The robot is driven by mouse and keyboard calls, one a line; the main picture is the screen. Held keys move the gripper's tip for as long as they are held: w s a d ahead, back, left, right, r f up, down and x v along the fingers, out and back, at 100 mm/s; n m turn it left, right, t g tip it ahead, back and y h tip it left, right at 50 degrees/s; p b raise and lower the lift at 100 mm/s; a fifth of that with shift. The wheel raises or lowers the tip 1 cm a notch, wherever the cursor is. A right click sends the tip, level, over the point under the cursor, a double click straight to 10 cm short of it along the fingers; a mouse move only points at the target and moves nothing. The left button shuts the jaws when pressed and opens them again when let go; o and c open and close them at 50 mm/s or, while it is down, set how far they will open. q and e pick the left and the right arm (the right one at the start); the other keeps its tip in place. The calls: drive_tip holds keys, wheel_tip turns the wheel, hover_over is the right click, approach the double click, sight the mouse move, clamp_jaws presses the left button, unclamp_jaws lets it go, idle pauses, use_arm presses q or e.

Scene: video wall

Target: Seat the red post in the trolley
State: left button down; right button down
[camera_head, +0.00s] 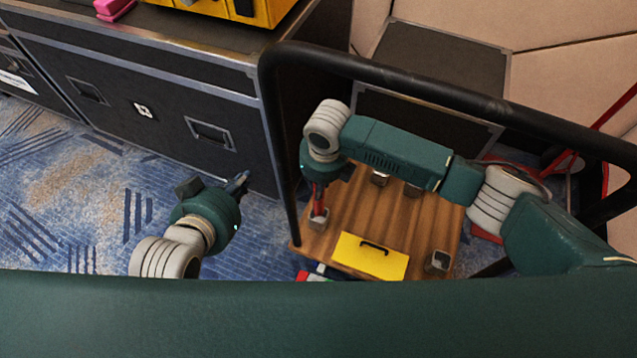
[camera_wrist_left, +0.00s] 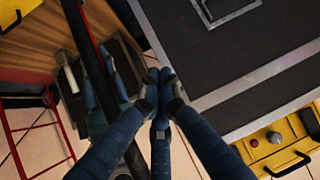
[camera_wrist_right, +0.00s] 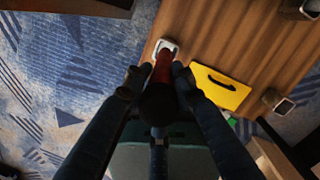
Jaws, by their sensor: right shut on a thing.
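The trolley has a striped wooden deck (camera_head: 345,205) with square grey sockets near its corners. My right gripper (camera_head: 318,180) is shut on the red post (camera_head: 319,200), which points down at the near-left socket (camera_head: 319,222). In the right wrist view the post (camera_wrist_right: 163,66) has its far end at that socket (camera_wrist_right: 166,46); I cannot tell whether it is inside or just above. The fingers hide the post's upper part. My left gripper (camera_head: 241,182) hangs empty left of the trolley; its fingertips (camera_wrist_left: 159,78) are together.
A yellow case (camera_head: 368,256) with a black handle lies on the deck beside the post. The trolley's black push bar (camera_head: 400,82) arches above the deck. A black flight case (camera_head: 165,85) stands behind my left gripper. Blue carpet (camera_head: 60,190) is clear at left.

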use_arm(q)
drive_tip(key=shift+g, duration=0.9)
drive_tip(key=shift+s+a+f+p, duration=0.15)
drive_tip(key=shift+s+a+f, duration=0.15)
drive_tip(key=shift+s+f, duration=0.4)
drive_tip(key=shift+s+a+f+p, duration=0.15)
drive_tip(key=shift+s+a+f, duration=0.1)
drive_tip(key=shift+s+f, duration=0.45)
drive_tip(key=shift+r, duration=0.15)
